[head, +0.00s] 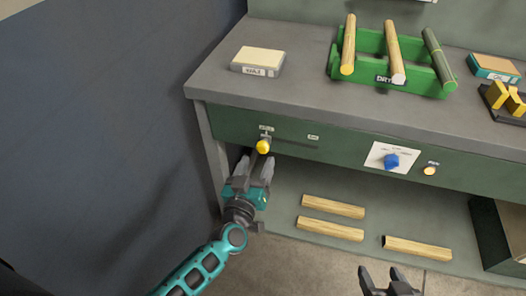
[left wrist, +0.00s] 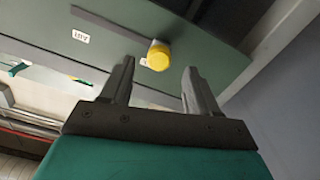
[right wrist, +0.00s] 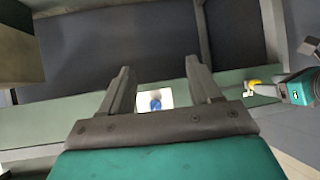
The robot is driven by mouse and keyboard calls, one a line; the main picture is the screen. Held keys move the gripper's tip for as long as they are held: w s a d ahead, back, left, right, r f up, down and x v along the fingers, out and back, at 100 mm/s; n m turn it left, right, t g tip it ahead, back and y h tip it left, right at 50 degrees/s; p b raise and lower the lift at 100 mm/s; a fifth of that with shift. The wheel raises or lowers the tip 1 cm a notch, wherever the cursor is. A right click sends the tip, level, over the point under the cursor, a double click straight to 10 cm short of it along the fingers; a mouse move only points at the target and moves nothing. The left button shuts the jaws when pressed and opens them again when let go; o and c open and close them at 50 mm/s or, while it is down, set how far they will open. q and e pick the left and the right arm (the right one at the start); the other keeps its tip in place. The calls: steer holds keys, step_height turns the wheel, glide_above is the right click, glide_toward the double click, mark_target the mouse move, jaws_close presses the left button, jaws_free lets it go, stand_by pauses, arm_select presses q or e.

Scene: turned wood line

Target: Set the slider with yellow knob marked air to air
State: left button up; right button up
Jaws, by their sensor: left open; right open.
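The slider's yellow knob (head: 263,147) sits at the left end of a dark slot (head: 292,142) in the green bench front. A small label stands above each end; the right one (head: 313,137) also shows upside down in the left wrist view (left wrist: 80,37), its letters hard to read. My left gripper (head: 258,167) is open just below and in front of the knob. In the left wrist view the knob (left wrist: 158,56) shows ahead, between the fingertips, apparently not touched. My right gripper (head: 390,272) is open and empty at the bottom of the head view, away from the slider.
A green rack (head: 362,75) with wooden rods stands on top. Several turned rods (head: 333,206) lie on the lower shelf. A dark wall is at left.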

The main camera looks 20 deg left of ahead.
mark_target(262, 151)
arm_select(q)
steer(key=w+b, duration=0.1)
steer(key=w, duration=0.5)
steer(key=shift+w+a+b, duration=0.1)
steer(key=shift+w+b, duration=0.05)
steer(key=shift+b, duration=0.2)
jaws_close()
